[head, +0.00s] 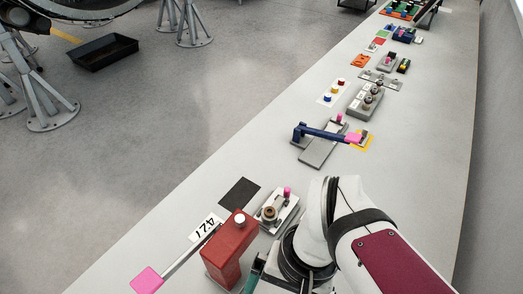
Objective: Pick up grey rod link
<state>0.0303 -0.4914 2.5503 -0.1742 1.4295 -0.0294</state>
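I cannot tell for sure which thing is the grey rod link. A thin grey rod (190,254) with a pink square end (147,281) sticks out to the lower left from a red block (231,250) with a white knob on top. Just right of the block, a light grey plate (283,210) carries a bronze ring and a pink knob. Farther along, a flat grey piece (380,80) with small knobs lies on the bench. My white arm bends over the bench at the lower right; its gripper fingers do not show.
A dark square pad (239,194) and a label card (206,227) lie beside the red block. A blue lever (328,132) with a pink end spans a grey base. Coloured knobs and several fixtures line the bench behind. A black tray (104,52) is on the floor.

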